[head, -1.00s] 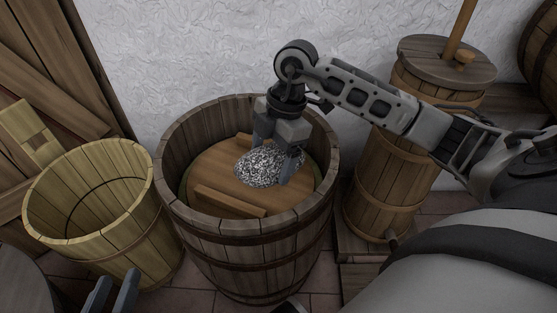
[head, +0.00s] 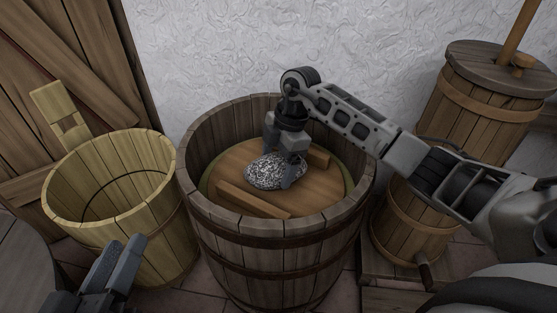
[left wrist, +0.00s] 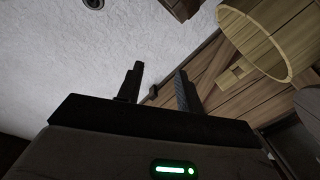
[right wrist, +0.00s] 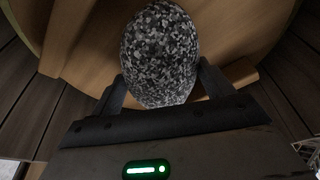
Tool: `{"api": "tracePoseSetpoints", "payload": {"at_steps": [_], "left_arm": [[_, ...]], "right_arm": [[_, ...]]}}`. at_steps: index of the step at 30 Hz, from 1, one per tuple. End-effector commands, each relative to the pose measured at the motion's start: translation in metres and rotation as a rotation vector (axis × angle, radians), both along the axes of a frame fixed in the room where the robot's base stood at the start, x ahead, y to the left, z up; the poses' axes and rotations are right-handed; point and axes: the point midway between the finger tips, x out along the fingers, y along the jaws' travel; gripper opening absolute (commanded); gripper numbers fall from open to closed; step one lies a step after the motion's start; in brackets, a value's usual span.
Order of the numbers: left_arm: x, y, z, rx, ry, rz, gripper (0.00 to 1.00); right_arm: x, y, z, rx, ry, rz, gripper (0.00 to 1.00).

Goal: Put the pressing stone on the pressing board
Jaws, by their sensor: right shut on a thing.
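The pressing stone (head: 272,171) is a speckled grey, rounded stone inside the large dark barrel. My right gripper (head: 281,170) is shut on it from above; in the right wrist view the stone (right wrist: 160,55) sits between the two fingers. The pressing board (head: 317,187) is a round wooden lid with raised battens inside the barrel. The stone is over its middle, close to or touching the surface; I cannot tell which. My left gripper (head: 128,243) is at the lower left, in front of the light bucket. Its fingers (left wrist: 157,85) are apart and empty in the left wrist view.
The dark barrel (head: 275,250) has a high rim around the board. A light wooden bucket (head: 150,225) with an upright handle stands to its left. A wooden churn (head: 480,100) with a stick stands at the right. A white wall is behind.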

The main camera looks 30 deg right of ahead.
Motion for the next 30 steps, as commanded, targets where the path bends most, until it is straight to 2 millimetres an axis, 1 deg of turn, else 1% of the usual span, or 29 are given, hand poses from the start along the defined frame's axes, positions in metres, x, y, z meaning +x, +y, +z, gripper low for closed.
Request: {"api": "tracePoseSetpoints", "payload": {"at_steps": [1, 4, 14, 15, 16, 24, 27, 30], "left_arm": [[0.005, 0.002, 0.004, 0.019, -0.059, 0.007, 0.36], [0.009, 0.003, 0.011, 0.033, -0.109, 0.015, 0.36], [0.008, 0.003, 0.011, 0.036, -0.107, 0.017, 0.36], [0.008, 0.003, 0.011, 0.036, -0.107, 0.017, 0.36], [0.009, 0.003, 0.011, 0.036, -0.107, 0.017, 0.36], [0.009, 0.003, 0.011, 0.037, -0.108, 0.017, 0.36], [0.008, 0.002, 0.015, 0.031, -0.091, 0.009, 0.36], [-0.004, 0.000, -0.003, 0.005, 0.048, -0.002, 0.36]], "right_arm": [[0.002, 0.001, -0.005, 0.006, -0.009, -0.001, 0.10], [0.002, 0.000, -0.007, 0.005, -0.010, -0.002, 0.10], [0.002, 0.000, -0.008, 0.004, -0.009, -0.001, 0.10], [0.000, 0.000, -0.011, 0.000, -0.002, -0.001, 0.91], [0.000, 0.000, -0.011, 0.000, -0.002, -0.001, 0.99], [0.000, 0.000, -0.009, 0.001, -0.003, -0.001, 1.00], [0.001, -0.003, 0.002, 0.000, -0.005, -0.002, 1.00], [0.001, -0.008, 0.021, -0.002, -0.006, -0.003, 1.00]]}}
